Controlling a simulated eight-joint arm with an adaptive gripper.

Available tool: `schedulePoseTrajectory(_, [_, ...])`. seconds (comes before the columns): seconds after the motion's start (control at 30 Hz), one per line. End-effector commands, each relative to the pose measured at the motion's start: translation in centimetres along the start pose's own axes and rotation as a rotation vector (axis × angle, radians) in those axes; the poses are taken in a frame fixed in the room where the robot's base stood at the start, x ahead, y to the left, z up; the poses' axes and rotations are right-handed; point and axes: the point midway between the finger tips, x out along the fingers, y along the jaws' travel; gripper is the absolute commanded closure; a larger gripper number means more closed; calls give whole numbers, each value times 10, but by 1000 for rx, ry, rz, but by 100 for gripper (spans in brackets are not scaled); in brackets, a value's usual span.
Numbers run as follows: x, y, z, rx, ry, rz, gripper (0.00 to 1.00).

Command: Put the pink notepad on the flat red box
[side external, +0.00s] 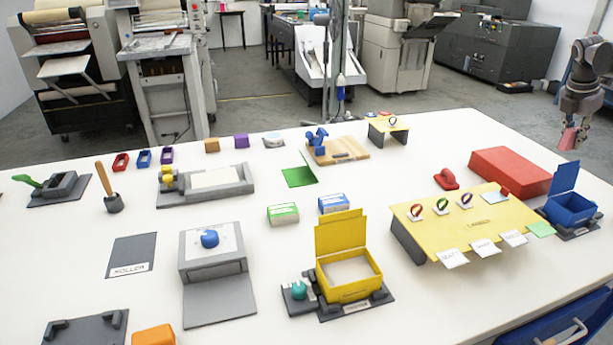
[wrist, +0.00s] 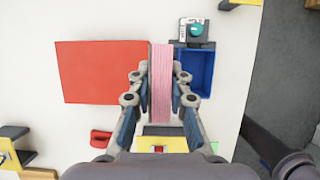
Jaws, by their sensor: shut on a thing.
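The pink notepad (wrist: 161,85) is held upright between the fingers of my gripper (wrist: 161,92), which is shut on it. In the side external view the notepad (side external: 568,138) hangs under my gripper (side external: 575,124) at the far right, above the table. The flat red box (side external: 510,170) lies on the table at the right; its top is bare. In the wrist view the red box (wrist: 100,72) is just left of the notepad, whose edge appears to overlap the box's right edge. How high the notepad is above the box I cannot tell.
An open blue box (side external: 570,208) with a raised lid stands beside the red box; it also shows right of the notepad in the wrist view (wrist: 204,72). A yellow raised board (side external: 455,225) with several rings and cards is in front. A red stamp-like object (side external: 447,179) sits nearby.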

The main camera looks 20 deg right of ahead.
Motion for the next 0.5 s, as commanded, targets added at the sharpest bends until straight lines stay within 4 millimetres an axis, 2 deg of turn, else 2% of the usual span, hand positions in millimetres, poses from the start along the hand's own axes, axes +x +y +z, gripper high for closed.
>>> schedulePoseTrajectory(0.07, [2,-5,8,3,-1,-1,100])
schedulePoseTrajectory(0.17, [5,-1,6,2,-1,0,100])
schedulePoseTrajectory(0.5, [27,54,-39,1,-1,0,100])
